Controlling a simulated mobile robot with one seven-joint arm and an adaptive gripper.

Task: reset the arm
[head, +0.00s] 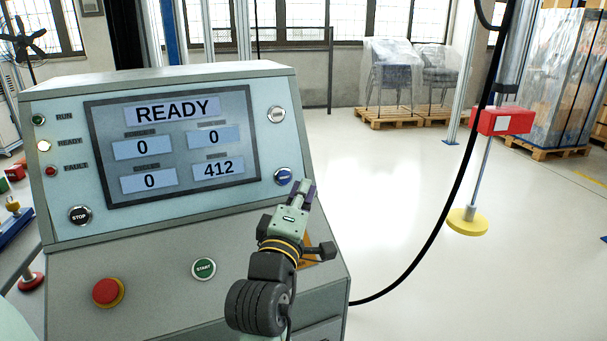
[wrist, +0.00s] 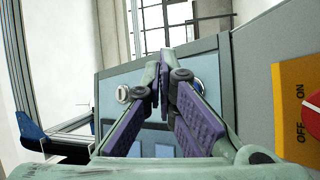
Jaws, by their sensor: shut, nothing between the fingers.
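My arm rises from the lower middle in the head view, and my gripper (head: 308,190) is in front of the right side of the console (head: 180,220). The gripper is shut and empty. Its fingertips are close to a blue round button (head: 283,176) beside the screen; I cannot tell whether they touch. In the wrist view the purple-padded fingers of my gripper (wrist: 163,78) meet at their tips, with the console panel behind. The screen (head: 170,148) reads READY, with 0, 0, 0 and 412 below.
A red mushroom button (head: 108,292), a green START button (head: 204,268) and a black STOP button (head: 80,215) are on the console. A yellow ON/OFF plate (wrist: 292,85) is at right in the wrist view.

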